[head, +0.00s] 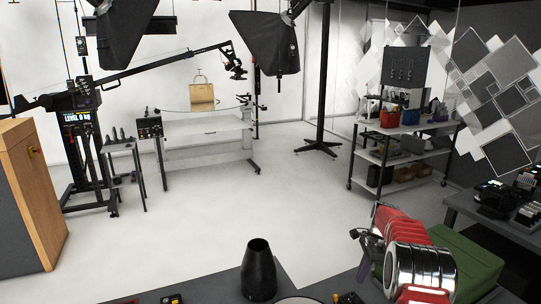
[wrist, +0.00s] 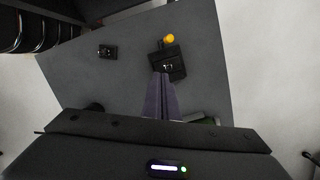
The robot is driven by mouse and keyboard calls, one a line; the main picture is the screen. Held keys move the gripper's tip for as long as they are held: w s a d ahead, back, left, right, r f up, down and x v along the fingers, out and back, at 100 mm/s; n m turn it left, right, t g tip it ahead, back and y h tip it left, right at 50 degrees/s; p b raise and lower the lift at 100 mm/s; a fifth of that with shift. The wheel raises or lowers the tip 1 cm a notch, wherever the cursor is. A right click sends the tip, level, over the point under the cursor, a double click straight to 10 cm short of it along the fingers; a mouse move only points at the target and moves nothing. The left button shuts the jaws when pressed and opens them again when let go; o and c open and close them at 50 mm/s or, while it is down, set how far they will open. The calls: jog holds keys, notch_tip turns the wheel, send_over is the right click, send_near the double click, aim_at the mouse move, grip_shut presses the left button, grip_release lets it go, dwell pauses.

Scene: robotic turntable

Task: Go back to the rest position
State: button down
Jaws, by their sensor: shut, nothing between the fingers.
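My gripper (wrist: 161,97) shows in the wrist view, with its two grey-purple fingers shut together and nothing between them. The fingers point over a dark grey table top (wrist: 85,80). A small black box (wrist: 172,68) with a yellow knob (wrist: 169,38) lies just beyond the fingertips in the picture. I cannot tell how high the fingers are above it.
A second small black box (wrist: 107,51) lies on the table. In the head view, a black vase-like object (head: 258,272) stands at the near edge. A wheeled shelf (head: 405,150) stands right, a white table (head: 207,130) at the back. The white floor (head: 215,210) between is clear.

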jog(key=s+a+r+n+t, duration=0.2)
jog(key=s+a+r+n, duration=0.3)
jog(key=s, duration=0.9)
jog(key=s+a+r+n+t+h, duration=0.1)
jog(key=s+a+r+n, duration=0.5)
jog(key=s+r, duration=0.6)
jog(key=s+a+r+n+t+h, duration=0.1)
jog(key=s+a+r+n+t, duration=0.2)
jog(key=s, duration=1.4)
jog(key=shift+a+r+n, duration=1.6)
jog(key=shift+r+n, duration=0.7)
jog(key=shift+r, duration=0.9)
